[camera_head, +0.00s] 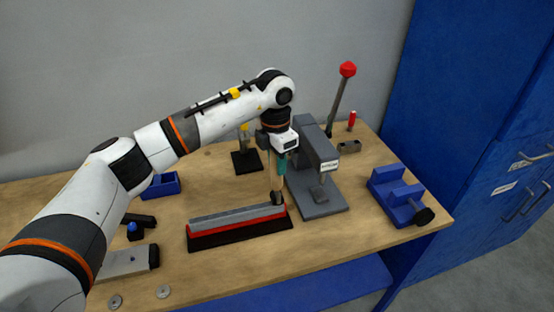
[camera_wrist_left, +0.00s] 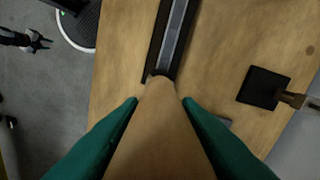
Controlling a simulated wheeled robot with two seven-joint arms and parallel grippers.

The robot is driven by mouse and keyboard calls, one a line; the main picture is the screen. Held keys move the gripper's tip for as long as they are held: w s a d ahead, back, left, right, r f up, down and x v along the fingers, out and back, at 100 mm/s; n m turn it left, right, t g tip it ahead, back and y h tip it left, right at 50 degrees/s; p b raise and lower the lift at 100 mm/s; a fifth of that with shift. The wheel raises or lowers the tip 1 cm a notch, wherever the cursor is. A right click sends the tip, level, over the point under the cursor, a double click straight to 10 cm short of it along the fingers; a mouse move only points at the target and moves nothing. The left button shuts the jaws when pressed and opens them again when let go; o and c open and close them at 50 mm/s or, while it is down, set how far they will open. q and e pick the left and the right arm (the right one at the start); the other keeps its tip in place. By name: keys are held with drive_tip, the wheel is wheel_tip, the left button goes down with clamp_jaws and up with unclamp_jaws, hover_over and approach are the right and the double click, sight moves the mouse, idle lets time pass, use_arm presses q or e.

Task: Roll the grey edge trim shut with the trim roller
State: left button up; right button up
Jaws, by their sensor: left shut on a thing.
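My left gripper (camera_head: 278,160) points down over the right end of the trim fixture and is shut on the trim roller. The roller's tan handle (camera_wrist_left: 158,130) lies between the teal fingers (camera_wrist_left: 160,102) in the left wrist view. Its dark roller end (camera_head: 278,197) is at the right end of the grey edge trim (camera_head: 235,215); I cannot tell whether they touch. The trim lies along a red strip (camera_head: 240,223) on a black base (camera_head: 240,234). It also shows in the left wrist view (camera_wrist_left: 175,35). My right gripper (camera_wrist_left: 38,42) appears small and open at the left of that view, away from the table.
A grey press (camera_head: 316,165) with a red-knobbed lever stands just right of the gripper. A blue vise-like fixture (camera_head: 396,195) is at the table's right. A black stand (camera_head: 247,161) is behind, a blue bin (camera_head: 161,185) at left. The table front has loose washers (camera_head: 163,291).

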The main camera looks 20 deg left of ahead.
use_arm(q)
drive_tip(key=shift+f, duration=0.15)
idle(0.4)
drive_tip(key=shift+s+a, duration=0.15)
drive_tip(key=shift+s+a+f, duration=0.1)
drive_tip(key=shift+s+a, duration=0.7)
drive_tip(key=shift+a, duration=0.3)
drive_tip(key=shift+a+b, duration=0.1)
drive_tip(key=shift+b, duration=0.2)
